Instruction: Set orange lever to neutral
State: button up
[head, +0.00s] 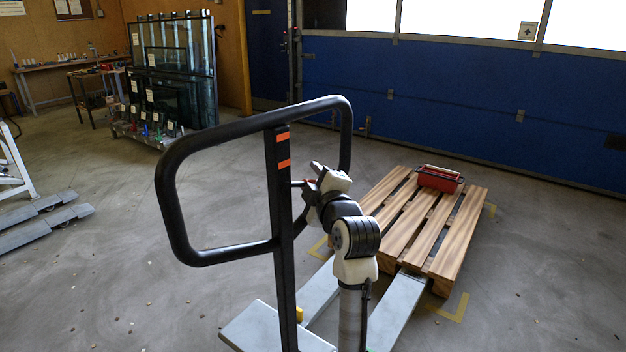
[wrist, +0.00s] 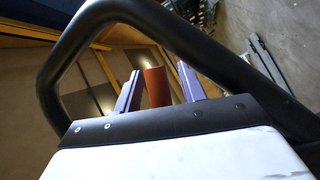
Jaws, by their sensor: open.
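The orange lever (wrist: 156,87) shows in the wrist view as a short orange-red piece between my two finger pads. My gripper (wrist: 158,69) is open around it, with a gap visible on both sides. The black loop handle (wrist: 47,80) of the pallet truck frames this view. In the head view the black handle (head: 215,115) stands upright on a post with two orange stripes. My gripper (head: 312,185) is there beside the post, inside the loop's lower right. The lever cannot be made out clearly in the head view.
A wooden pallet (head: 405,225) sits over the truck's grey forks (head: 397,310), with a red toolbox (head: 438,179) on it. A rack of glass panes (head: 172,75) stands at the back left. The loop and post are close around my wrist.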

grip_shut()
jog(key=shift+w+d+r+n+t+y+b, duration=0.15)
jog(key=shift+r+n+t+y+b, duration=0.25)
jog(key=shift+r+n+b, duration=1.05)
jog(key=shift+w+d+r+n+t+y+b, duration=0.15)
jog(key=shift+r+n+t+y+b, duration=0.4)
jog(key=shift+b, duration=1.5)
jog(key=shift+r+h, duration=0.2)
jog(key=shift+h, duration=0.05)
grip_release()
jog(key=shift+s, duration=0.15)
